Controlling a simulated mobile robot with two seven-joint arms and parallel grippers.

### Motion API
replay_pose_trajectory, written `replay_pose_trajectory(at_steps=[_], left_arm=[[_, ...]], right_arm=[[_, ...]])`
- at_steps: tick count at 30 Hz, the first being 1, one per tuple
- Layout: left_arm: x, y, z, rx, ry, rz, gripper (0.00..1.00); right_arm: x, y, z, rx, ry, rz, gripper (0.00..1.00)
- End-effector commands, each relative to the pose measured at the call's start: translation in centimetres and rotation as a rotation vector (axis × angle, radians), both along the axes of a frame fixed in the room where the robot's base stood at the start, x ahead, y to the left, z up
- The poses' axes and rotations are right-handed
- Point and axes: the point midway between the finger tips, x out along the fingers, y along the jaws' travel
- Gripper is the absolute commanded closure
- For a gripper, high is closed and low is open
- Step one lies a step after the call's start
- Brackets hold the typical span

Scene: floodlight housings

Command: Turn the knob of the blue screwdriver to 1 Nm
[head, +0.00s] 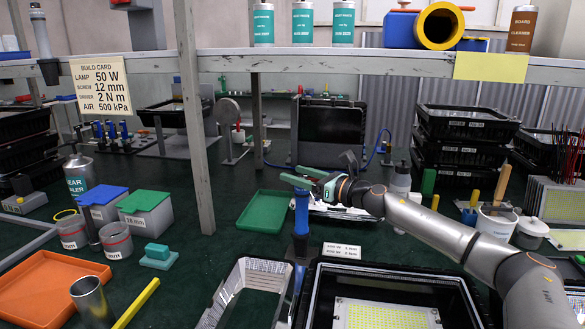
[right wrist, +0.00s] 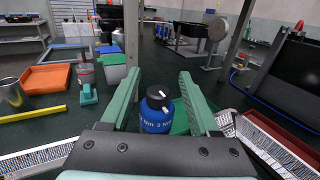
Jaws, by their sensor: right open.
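The blue screwdriver (head: 302,212) stands upright in a dark stand, behind the floodlight housing. In the right wrist view its blue knob (right wrist: 156,125) has a black top with a white mark. White lettering reads "Nm 3" in part; the set value cannot be told. My right gripper (head: 301,178) is at the screwdriver's top, coming from the right. In the right wrist view its green fingers (right wrist: 159,76) are open, one on each side of the knob, with gaps visible. My left gripper is not in view.
A build card (head: 101,84) reads driver 2 N m. A small white label plate (head: 342,250) is right of the stand. A floodlight housing (head: 320,290) and a metal tray (head: 222,298) are in front. A green tray (head: 264,211) lies left; a shelf post (head: 194,130) stands beyond.

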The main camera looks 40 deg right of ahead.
Motion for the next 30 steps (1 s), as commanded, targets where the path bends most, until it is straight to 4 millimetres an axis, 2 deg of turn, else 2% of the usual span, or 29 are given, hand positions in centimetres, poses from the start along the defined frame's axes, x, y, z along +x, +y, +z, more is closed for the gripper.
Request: replay_pose_trajectory(at_steps=[7,18,30], left_arm=[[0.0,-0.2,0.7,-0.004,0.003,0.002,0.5],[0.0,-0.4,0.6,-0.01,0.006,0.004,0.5],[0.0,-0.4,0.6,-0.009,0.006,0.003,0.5]], right_arm=[[1.4,0.4,0.2,0.0,-0.001,0.002,0.38],[1.7,0.5,0.0,-0.001,0.001,0.003,0.38],[1.6,0.5,0.0,-0.001,0.001,0.002,0.83]])
